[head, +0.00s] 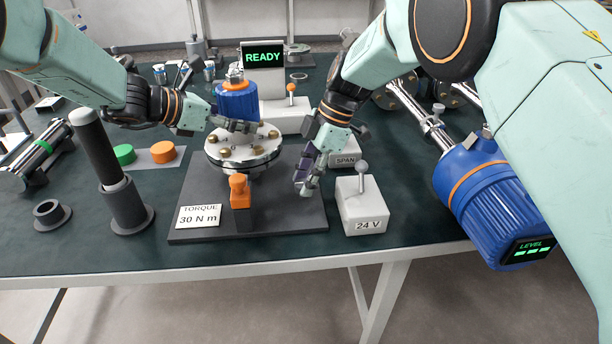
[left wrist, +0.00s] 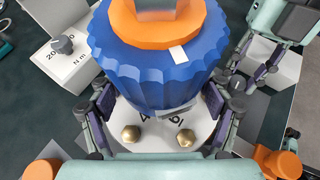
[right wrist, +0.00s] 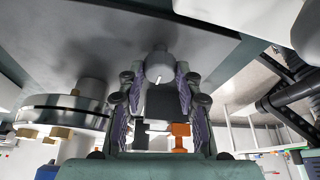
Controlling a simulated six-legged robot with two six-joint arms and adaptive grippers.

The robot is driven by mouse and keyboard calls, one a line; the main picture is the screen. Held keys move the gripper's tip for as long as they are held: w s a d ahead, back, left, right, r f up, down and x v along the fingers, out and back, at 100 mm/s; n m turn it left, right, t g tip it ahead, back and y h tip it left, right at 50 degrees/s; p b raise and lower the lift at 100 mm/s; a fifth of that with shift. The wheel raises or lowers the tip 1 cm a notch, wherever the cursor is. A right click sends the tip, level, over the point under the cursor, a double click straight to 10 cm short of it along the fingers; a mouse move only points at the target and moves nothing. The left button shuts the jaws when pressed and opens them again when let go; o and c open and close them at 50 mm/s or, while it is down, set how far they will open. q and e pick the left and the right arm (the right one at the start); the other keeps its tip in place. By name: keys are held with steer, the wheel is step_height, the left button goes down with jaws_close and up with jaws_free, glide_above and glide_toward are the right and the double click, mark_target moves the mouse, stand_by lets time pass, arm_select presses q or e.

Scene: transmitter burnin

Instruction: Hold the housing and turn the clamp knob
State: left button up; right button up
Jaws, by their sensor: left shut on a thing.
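A ribbed blue housing (head: 237,102) with an orange top stands on a round metal flange (head: 226,150) with brass bolts. My left gripper (head: 240,125) is shut on the housing; in the left wrist view its fingers lie on both sides of the housing (left wrist: 160,65). A small grey knob (head: 306,191) sits at the right side of the dark base plate (head: 280,217). My right gripper (head: 308,174) points down at it. In the right wrist view the knob (right wrist: 160,66), with a white mark, stands between the open fingertips; contact is unclear. An orange clamp piece (head: 239,190) stands before the flange.
A white 24 V box (head: 362,211) with a lever stands close right of my right gripper, a SPAN box (head: 344,155) behind it. A larger blue transmitter (head: 495,200) is at the right. A dark post (head: 110,165) stands left. A READY display (head: 263,56) is behind.

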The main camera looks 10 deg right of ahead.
steer(key=c, duration=0.6)
steer(key=shift+r+m, duration=0.1)
steer(key=shift+m, duration=0.2)
steer(key=m+t, duration=0.2)
steer(key=m, duration=0.3)
steer(key=shift+s+m, duration=0.15)
steer(key=shift+m, duration=0.15)
steer(key=m+t, duration=0.1)
steer(key=m, duration=0.1)
steer(key=m+t+h, duration=0.1)
steer(key=m, duration=0.2)
steer(key=shift+s+a+m, duration=0.1)
steer(key=shift+m, duration=0.2)
steer(key=o, duration=1.1)
steer(key=shift+o, duration=0.2)
